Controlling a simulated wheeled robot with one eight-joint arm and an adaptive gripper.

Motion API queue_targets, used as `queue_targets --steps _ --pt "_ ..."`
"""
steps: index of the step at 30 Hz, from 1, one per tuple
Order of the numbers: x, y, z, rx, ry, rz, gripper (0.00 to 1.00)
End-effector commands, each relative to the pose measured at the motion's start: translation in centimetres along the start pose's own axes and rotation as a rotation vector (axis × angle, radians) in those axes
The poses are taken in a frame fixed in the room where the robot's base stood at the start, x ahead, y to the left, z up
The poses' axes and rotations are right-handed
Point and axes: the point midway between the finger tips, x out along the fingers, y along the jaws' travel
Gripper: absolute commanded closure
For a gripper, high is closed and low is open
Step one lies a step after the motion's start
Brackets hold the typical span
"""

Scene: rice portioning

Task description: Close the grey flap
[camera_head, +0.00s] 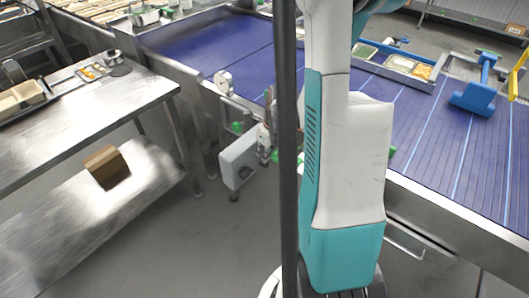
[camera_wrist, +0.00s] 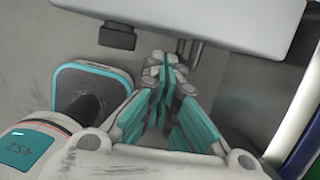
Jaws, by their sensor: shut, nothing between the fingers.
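A light grey panel (camera_head: 238,158), which looks like the grey flap, stands out from the conveyor's side, below the belt. It is upright, with a dark piece on its face. In the wrist view, a pale grey panel (camera_wrist: 200,18) spans the top, just beyond my fingertips; I take it to be the same flap. My gripper (camera_wrist: 165,68) is shut and empty, its teal-padded fingers together close to the panel's lower edge. I cannot tell whether they touch it. In the head view my arm and a dark pole hide much of the gripper's surroundings.
A blue conveyor belt (camera_head: 210,45) runs behind, carrying trays of food (camera_head: 405,67) and a blue scoop-like object (camera_head: 475,97) at right. A steel table (camera_head: 60,130) stands left, with a brown box (camera_head: 106,166) on its lower shelf. The floor (camera_head: 220,245) between is clear.

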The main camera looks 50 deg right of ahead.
Motion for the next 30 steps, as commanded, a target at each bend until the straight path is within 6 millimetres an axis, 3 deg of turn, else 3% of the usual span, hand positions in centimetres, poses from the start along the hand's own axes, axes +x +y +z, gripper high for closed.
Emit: queue_targets --steps 3,10,30 --pt "2.6 0.0 0.0 -0.002 0.000 0.000 1.00" --pt "5.3 0.0 0.0 -0.002 -0.001 -0.001 1.00" --pt "6.0 -0.3 0.6 -0.012 -0.001 0.002 1.00"
